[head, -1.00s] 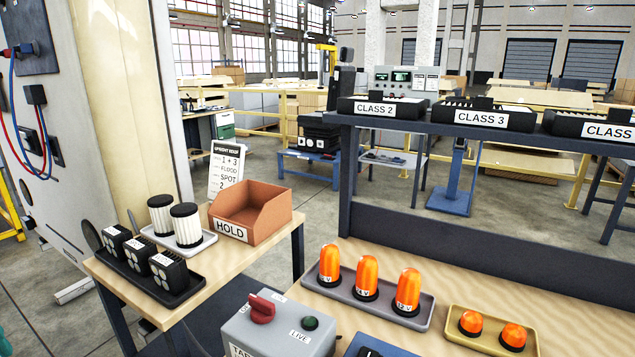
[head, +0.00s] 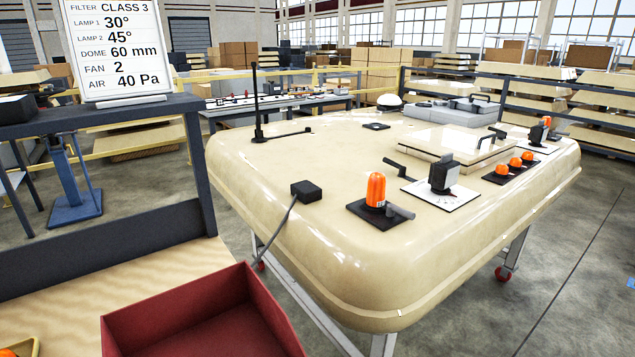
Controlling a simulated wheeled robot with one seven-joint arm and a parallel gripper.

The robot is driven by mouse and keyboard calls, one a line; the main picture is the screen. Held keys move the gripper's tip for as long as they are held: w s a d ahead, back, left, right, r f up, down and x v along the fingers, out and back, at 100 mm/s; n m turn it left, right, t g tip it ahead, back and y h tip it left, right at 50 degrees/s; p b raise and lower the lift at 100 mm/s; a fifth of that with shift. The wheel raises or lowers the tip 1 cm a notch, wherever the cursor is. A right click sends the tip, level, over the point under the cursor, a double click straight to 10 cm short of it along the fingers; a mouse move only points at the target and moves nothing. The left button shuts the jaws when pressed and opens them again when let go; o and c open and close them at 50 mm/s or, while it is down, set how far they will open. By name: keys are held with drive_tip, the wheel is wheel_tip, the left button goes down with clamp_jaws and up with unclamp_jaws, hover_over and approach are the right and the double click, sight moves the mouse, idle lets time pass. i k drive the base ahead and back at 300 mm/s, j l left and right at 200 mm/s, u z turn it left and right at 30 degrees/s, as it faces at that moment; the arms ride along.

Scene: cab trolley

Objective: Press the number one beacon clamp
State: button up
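A tall orange beacon (head: 376,188) stands upright on a black base plate (head: 358,214) near the front edge of the cream cab roof (head: 290,237). A grey lever (head: 401,212), which looks like its clamp, sticks out to the right of the beacon's foot. A smaller orange beacon (head: 546,121) shows at the roof's far right corner, beside a dark block. I cannot read which clamp is number one. My gripper is not in view.
A dark lamp (head: 441,177) on a white plate and a strip of small orange lights (head: 515,162) sit on the roof. A black box (head: 306,191) with a rod is at the left edge. A red bin (head: 200,315) stands in front.

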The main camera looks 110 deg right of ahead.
sight(390, 209)
drive_tip(key=k+l+z, duration=0.1)
drive_tip(key=k+l, duration=0.25)
drive_tip(key=k, duration=0.25)
drive_tip(key=k+l+z, duration=0.1)
drive_tip(key=k+l, duration=0.35)
drive_tip(key=k, duration=0.15)
drive_tip(key=k+l+z, duration=0.1)
drive_tip(key=k+l, duration=0.35)
drive_tip(key=k, duration=0.15)
